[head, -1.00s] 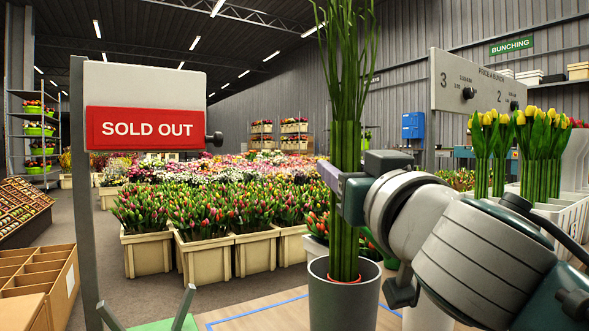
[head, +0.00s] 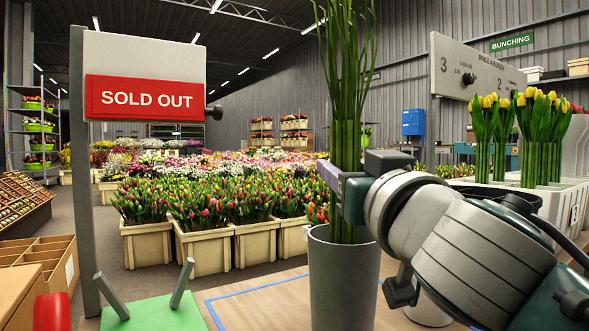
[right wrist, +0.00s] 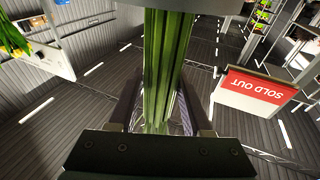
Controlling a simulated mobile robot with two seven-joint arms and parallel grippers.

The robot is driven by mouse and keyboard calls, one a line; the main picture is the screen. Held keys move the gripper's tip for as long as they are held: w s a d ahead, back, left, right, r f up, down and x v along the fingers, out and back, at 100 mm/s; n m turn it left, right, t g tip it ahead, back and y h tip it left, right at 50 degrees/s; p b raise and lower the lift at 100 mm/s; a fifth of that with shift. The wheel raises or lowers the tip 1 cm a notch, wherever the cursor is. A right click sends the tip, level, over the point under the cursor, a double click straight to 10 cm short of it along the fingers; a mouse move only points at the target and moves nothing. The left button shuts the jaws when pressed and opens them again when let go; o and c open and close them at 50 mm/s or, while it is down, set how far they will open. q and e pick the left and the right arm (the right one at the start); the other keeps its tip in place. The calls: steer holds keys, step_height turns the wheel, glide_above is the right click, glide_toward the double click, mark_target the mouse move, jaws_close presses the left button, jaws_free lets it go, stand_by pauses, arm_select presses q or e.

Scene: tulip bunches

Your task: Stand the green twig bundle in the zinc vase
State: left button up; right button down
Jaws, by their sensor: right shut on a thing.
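The green twig bundle (head: 346,140) stands upright in my right gripper (head: 341,190), which is shut around its stems. The right wrist view also shows the bundle (right wrist: 163,70) between the two fingers (right wrist: 160,108). The grey zinc vase (head: 344,285) stands upright on the table below the gripper. The bundle's lower end is inside the vase mouth and is hidden by the front rim. I cannot tell whether it touches the bottom. My left gripper is not in view.
A red SOLD OUT sign (head: 146,97) hangs on a post at left. A green base with two grey prongs (head: 150,312) is at the front left. A white crate with yellow tulips (head: 545,120) stands at right. A blue line (head: 260,287) marks the wooden table (head: 285,300).

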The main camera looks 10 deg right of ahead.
steer(key=shift+f, duration=0.2)
steer(key=shift+f+b, duration=0.35)
steer(key=shift+b, duration=0.25)
jaws_free()
stand_by(0.5)
steer(key=s+f+p, duration=0.1)
steer(key=s+p, duration=0.1)
steer(key=s, duration=0.7)
steer(key=shift+s+f, duration=0.35)
steer(key=shift+s, duration=0.05)
